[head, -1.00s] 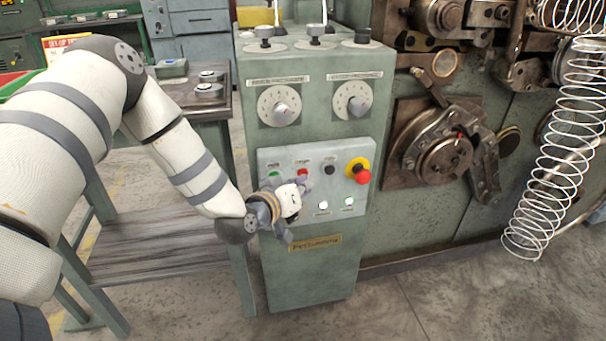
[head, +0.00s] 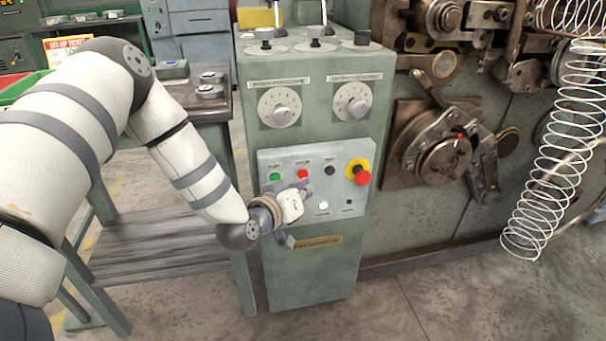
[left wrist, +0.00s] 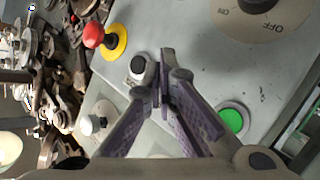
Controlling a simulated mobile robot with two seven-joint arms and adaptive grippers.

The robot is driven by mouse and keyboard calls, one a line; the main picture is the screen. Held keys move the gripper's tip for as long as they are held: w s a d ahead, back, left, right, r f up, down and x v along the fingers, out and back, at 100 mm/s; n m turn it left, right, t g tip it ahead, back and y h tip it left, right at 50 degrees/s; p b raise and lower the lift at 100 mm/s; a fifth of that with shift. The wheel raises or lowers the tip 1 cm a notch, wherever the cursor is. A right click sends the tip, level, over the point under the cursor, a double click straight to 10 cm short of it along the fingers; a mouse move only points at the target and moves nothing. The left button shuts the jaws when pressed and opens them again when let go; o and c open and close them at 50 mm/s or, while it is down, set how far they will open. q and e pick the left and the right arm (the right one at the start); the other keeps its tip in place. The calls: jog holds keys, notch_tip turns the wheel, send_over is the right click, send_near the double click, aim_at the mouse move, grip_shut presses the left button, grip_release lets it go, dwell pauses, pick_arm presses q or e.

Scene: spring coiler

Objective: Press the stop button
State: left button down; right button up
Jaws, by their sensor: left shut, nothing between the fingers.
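The control panel (head: 335,160) is on the front of a green cabinet. It carries a green button (head: 275,177), a small red button (head: 303,174), a black button (head: 330,170) and a large red mushroom button on a yellow ring (head: 362,177). My left gripper (head: 303,187) is shut and empty, its fingertips at the panel just below the small red button. I cannot tell whether they touch it. In the left wrist view the fingertips (left wrist: 163,82) lie between the black button (left wrist: 138,67) and the green button (left wrist: 232,121); the small red button is hidden there.
Two dials (head: 281,107) sit above the buttons, and a white lit lamp (head: 323,206) and a dark green lamp (head: 349,202) below. Coiler machinery (head: 445,155) and a hanging spring (head: 560,150) are at the right. A workbench (head: 150,240) stands left of the cabinet.

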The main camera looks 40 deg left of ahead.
pick_arm(q)
jog(key=s+d+p, duration=0.1)
jog(key=s+d, duration=0.2)
jog(key=d, duration=0.1)
jog(key=shift+s, duration=0.15)
dwell(0.4)
jog(key=shift+a, duration=0.1)
dwell(0.4)
